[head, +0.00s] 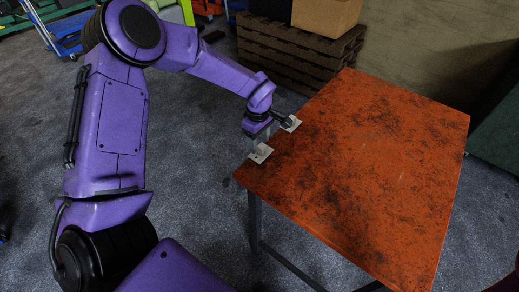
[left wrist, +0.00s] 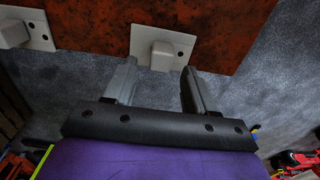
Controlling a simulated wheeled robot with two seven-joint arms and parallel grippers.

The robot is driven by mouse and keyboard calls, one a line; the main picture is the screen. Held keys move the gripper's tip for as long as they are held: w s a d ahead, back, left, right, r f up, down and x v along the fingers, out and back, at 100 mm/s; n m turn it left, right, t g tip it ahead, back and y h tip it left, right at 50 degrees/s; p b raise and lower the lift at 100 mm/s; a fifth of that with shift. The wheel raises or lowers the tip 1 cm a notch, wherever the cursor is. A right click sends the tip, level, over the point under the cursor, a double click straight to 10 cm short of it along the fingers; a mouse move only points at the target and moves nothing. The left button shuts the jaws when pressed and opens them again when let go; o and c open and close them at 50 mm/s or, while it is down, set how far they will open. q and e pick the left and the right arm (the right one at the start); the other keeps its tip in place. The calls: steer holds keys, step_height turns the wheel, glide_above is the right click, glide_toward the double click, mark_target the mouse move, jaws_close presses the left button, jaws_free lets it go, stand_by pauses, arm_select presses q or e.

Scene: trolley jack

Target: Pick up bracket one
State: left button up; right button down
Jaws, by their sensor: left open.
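Two pale grey brackets lie on the orange table (head: 370,165) along its left edge, each a flat plate with holes and a raised block. The near bracket (head: 260,153) is close to the table's near left corner; the far bracket (head: 291,123) lies a little behind it. I cannot tell which is bracket one. My left gripper (left wrist: 160,68) is open, its fingertips at either side of the raised block of one bracket (left wrist: 165,40), seemingly the near one. The other bracket (left wrist: 28,30) shows at the upper left of the left wrist view. My right gripper is out of view.
Stacked dark brown pallets (head: 290,50) with a cardboard box (head: 325,15) stand behind the table. A blue trolley (head: 65,30) is at the far left. The rest of the scuffed tabletop is bare, and the grey floor left of it is clear.

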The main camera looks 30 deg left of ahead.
arm_select(q)
step_height(320, 180, down, 2)
steer(key=shift+d+f, duration=0.15)
steer(key=shift+f, duration=0.05)
jaws_close()
steer(key=shift+r, duration=0.1)
